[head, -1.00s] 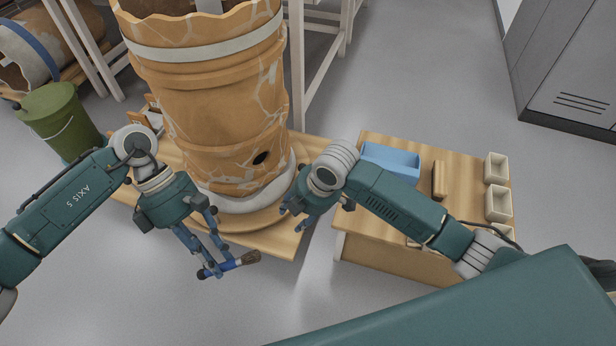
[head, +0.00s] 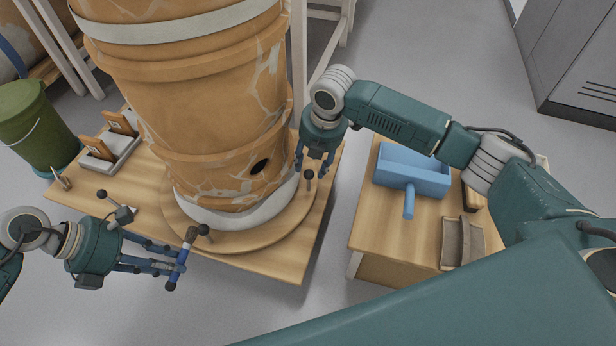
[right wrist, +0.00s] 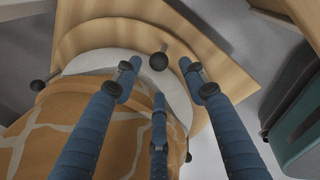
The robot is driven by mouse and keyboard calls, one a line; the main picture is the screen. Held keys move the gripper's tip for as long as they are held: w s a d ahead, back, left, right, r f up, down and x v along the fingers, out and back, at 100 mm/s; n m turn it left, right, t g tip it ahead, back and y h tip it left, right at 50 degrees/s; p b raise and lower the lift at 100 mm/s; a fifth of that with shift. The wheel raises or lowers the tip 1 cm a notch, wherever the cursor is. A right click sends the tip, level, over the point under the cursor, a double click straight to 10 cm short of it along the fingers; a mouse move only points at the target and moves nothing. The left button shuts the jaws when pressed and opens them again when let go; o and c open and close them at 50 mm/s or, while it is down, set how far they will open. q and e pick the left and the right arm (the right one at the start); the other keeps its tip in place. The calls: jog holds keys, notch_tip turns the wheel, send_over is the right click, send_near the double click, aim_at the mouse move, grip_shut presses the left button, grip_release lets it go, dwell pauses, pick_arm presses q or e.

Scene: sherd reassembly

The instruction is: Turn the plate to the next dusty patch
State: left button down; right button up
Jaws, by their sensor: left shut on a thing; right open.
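The round wooden plate (head: 266,238) bears a large orange jar (head: 205,110) on a white ring (head: 235,218). Ball-topped pegs stand at its rim; one dark knob (head: 309,175) is by my right gripper (head: 312,172). In the right wrist view this knob (right wrist: 159,61) lies just beyond and between the open fingertips (right wrist: 159,75); I cannot tell if they touch it. Another knob (head: 203,230) is at the front left. Pale streaks mark the jar; I cannot tell which are dust.
The wooden table (head: 278,264) carries a grey rack (head: 112,150) at left. A green bucket (head: 35,125) stands beyond it. On the side table (head: 375,230) are a blue dustpan (head: 412,172) and a tan box (head: 462,243). Floor shows between the tables.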

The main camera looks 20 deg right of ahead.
aim_at(309, 173)
jog(key=f+b, duration=0.1)
jog(key=f, duration=0.1)
jog(key=f+b, duration=0.1)
jog(key=f, duration=0.1)
jog(key=w+f+b, duration=0.1)
jog(key=f, duration=0.1)
jog(key=shift+w+a+f, duration=0.1)
jog(key=shift+a+f, duration=0.2)
jog(key=shift+f, duration=0.05)
grip_shut()
